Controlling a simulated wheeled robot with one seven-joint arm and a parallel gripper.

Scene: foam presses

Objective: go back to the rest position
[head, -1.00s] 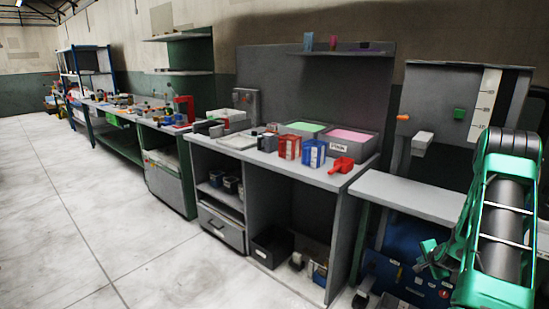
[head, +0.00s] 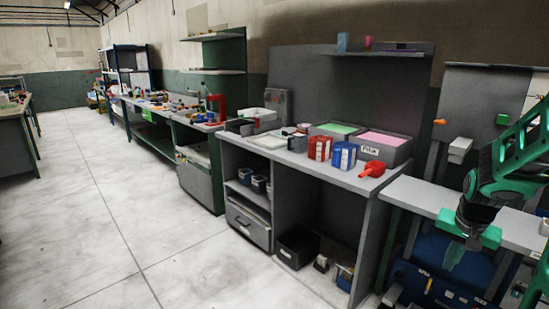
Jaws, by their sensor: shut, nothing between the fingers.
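My gripper (head: 455,257) hangs at the lower right of the head view, below the dark and green links of my arm. It points down and is shut with nothing in it. It is in front of the grey side shelf (head: 412,197) to the right of the workbench; the gap between them is hard to judge. My green arm comes in from the right edge and covers part of the grey press there.
The workbench (head: 385,183) holds a red box (head: 319,148), a blue box (head: 343,155), a red scoop (head: 372,169) and bins with green foam (head: 338,128) and pink foam (head: 383,139). Open pale floor (head: 110,240) lies to the left.

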